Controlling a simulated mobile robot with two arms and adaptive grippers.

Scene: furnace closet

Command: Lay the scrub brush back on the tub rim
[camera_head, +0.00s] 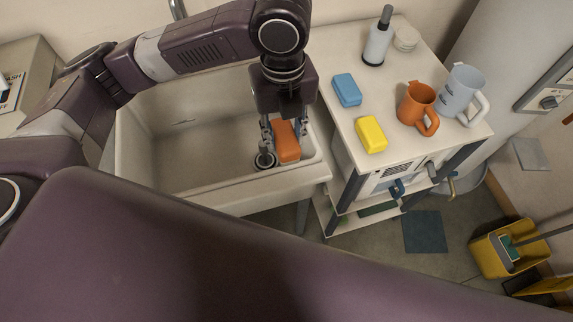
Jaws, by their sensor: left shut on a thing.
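My left gripper (283,133) points down over the right end of the pale utility tub (262,188). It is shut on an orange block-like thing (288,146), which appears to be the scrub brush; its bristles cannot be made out. The orange thing shows at the inner right side of the tub, close to the right rim. I cannot tell whether it touches the tub. My right gripper is not in view.
Right of the tub stands a pale cart with a blue sponge (347,90), a yellow sponge (371,134), an orange jug (417,104), a grey jug (460,94) and a bottle (377,42) on top. A yellow bucket (492,254) stands on the floor at right.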

